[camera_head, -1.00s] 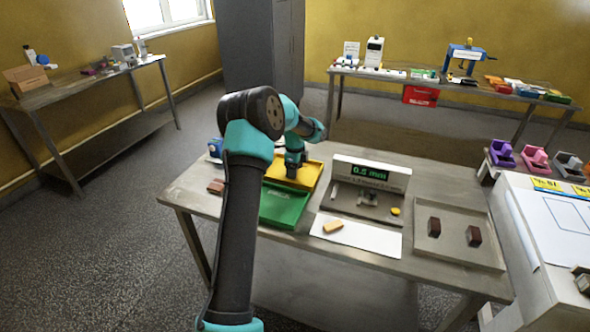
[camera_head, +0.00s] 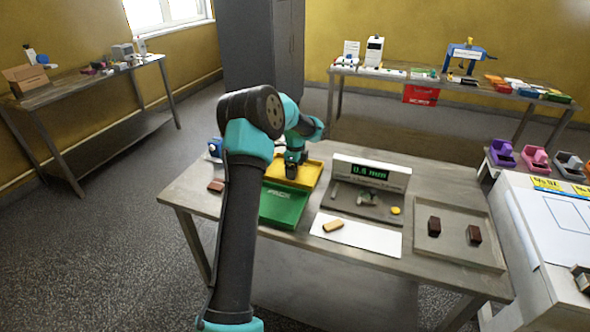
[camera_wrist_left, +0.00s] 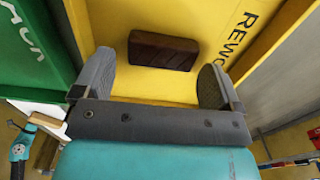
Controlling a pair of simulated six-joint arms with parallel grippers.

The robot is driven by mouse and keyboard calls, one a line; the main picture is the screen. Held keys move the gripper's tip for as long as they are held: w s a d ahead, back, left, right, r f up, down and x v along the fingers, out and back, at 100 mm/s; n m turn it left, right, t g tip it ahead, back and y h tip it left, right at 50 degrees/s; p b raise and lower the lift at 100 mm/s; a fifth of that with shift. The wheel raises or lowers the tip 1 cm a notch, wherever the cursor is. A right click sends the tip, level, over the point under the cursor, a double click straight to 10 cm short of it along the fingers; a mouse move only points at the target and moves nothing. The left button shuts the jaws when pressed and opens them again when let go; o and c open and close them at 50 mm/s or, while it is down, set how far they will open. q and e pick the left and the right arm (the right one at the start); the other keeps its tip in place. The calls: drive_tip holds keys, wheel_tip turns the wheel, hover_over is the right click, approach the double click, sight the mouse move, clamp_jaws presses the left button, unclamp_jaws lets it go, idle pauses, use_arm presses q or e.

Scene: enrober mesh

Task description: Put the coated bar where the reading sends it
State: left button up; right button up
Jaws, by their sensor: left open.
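The coated bar (camera_wrist_left: 163,51), dark brown, lies flat on the floor of the yellow REWORK tray (camera_wrist_left: 225,12) in the left wrist view. My left gripper (camera_wrist_left: 157,66) is open, with its fingers apart on either side below the bar in that picture, and nothing is held. In the head view my left gripper (camera_head: 295,166) is over the yellow tray (camera_head: 312,172), and the bar there is hidden by it. The gauge (camera_head: 371,174) shows a green reading of about 0.5 or 0.6 mm; the last digit is blurred. My right gripper is not in view.
The green tray (camera_head: 279,209) adjoins the yellow one. A tan bar (camera_head: 333,226) lies on a white sheet (camera_head: 375,238). Two dark bars (camera_head: 434,227) stand in the grey tray (camera_head: 455,254) at right. A reddish-brown block (camera_head: 216,185) lies at the table's left.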

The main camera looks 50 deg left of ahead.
use_arm(q)
wheel_tip(320, 180, up, 12)
idle(0.5)
drive_tip(key=shift+f, duration=0.1)
idle(0.4)
